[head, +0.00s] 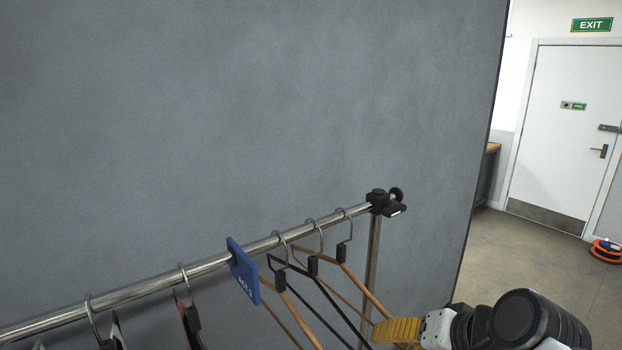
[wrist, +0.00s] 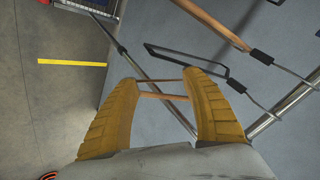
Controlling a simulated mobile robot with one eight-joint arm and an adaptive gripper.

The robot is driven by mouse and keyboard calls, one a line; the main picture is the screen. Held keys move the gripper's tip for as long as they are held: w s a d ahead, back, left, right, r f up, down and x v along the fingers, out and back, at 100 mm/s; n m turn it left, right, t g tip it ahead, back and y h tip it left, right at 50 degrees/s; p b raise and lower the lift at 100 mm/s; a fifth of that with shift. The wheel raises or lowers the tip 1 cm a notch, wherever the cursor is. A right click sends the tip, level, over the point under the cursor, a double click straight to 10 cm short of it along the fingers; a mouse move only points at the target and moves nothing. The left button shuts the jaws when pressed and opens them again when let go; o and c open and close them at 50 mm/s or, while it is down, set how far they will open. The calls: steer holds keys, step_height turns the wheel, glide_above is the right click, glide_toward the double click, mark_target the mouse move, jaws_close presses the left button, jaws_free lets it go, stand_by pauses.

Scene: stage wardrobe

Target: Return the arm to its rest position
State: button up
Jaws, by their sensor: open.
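My gripper (head: 398,331) is at the lower right of the head view, its yellow fingers close to the lower part of the hangers at the right end of the rail. In the wrist view my gripper (wrist: 163,78) has its two ribbed yellow fingers apart, open. A wooden hanger (wrist: 162,96) shows across the gap between the fingers. I cannot tell whether its bar lies between them or beyond them. A black hanger (wrist: 185,55) hangs just past the fingertips.
A metal clothes rail (head: 140,288) crosses the head view, with several hangers and a blue divider tag (head: 242,272). A grey partition (head: 240,110) stands behind it. Open floor (head: 520,250) lies to the right, with an orange cable reel (head: 606,250) near a white door (head: 565,130).

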steer(key=s+d+f+n+h, duration=0.3)
steer(key=s+h, duration=0.1)
steer(key=s, duration=0.2)
step_height(320, 180, down, 14)
steer(key=b, duration=1.4)
steer(key=shift+d+r+n, duration=0.25)
steer(key=shift+d+n, duration=0.05)
steer(key=shift+n, duration=0.1)
steer(key=shift+w, duration=0.1)
